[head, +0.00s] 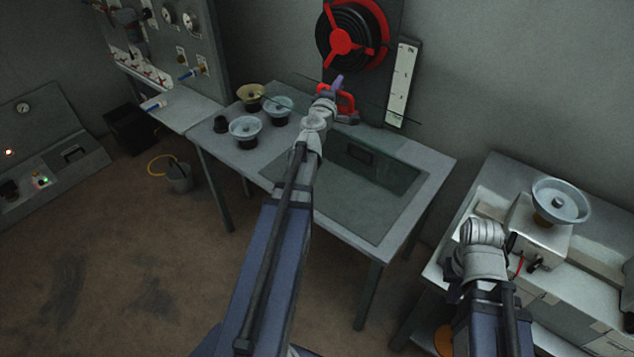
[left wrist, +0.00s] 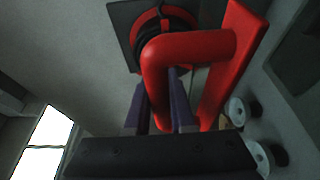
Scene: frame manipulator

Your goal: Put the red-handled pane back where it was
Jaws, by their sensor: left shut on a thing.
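The red handle (head: 346,98) belongs to a clear glass pane (head: 400,117), seen as a thin sheet above the back of the table. My left gripper (head: 337,84) is shut on this red handle. In the left wrist view the red handle (left wrist: 195,47) fills the middle, with the purple fingers of my left gripper (left wrist: 165,108) at it; the glass is hard to make out there.
The grey table (head: 432,172) carries several bowl-topped pieces (head: 245,130) at its left. A red and black reel (head: 341,41) and a pale strip (head: 402,84) are on the wall behind. A scale with a round pan (head: 561,200) stands on the right bench.

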